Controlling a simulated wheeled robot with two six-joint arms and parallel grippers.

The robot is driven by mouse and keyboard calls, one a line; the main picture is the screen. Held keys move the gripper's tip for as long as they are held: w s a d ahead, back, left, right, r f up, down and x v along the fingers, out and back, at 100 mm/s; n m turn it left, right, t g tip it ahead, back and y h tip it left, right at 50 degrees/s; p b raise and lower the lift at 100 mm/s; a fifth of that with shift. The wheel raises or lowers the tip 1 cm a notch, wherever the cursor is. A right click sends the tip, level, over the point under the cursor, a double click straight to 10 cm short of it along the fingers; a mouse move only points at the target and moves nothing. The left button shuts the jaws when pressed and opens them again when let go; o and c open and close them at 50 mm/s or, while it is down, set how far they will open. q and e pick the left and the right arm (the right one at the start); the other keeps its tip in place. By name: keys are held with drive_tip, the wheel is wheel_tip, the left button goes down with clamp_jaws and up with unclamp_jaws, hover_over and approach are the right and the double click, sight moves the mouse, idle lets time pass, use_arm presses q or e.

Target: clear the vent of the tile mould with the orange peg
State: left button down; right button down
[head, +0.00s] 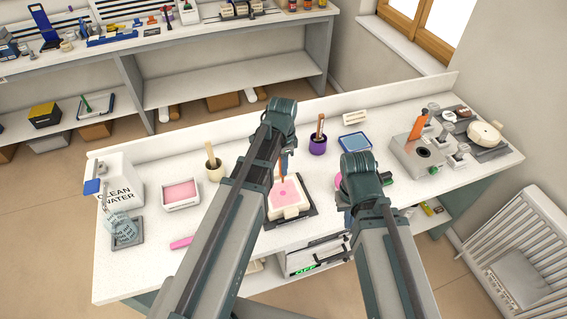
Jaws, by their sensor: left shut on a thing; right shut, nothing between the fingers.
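The tile mould (289,212) is a cream block with a pink top face, on a dark tray in the middle of the bench. A small dark spot shows in the pink face. My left gripper (284,160) is over the mould's back part, shut on the slim orange peg (282,178). The peg points down, its lower end at or just above the pink face; I cannot tell whether it touches. My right gripper (345,208) is shut and empty, right of the mould and partly hidden by its own arm.
A purple pot (318,146), a cream pot (215,172) and a blue-framed tray (355,142) stand behind. A pink-filled tray (181,194) and a water container (119,182) stand left. A grey machine (418,155) is at right. The front left bench is mostly clear.

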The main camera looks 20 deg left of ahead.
sight(283, 178)
use_arm(q)
wheel_tip(283, 178, down, 5)
drive_tip(key=b, duration=0.4)
drive_tip(key=shift+b, duration=0.3)
drive_tip(key=shift+f+b, duration=0.4)
drive_tip(key=shift+b, duration=0.05)
drive_tip(key=shift+f+b, duration=0.55)
idle(1.5)
drive_tip(key=shift+r+p, duration=0.45)
wheel_tip(283, 178, up, 6)
drive_tip(key=p, duration=0.6)
drive_tip(key=shift+r, duration=0.15)
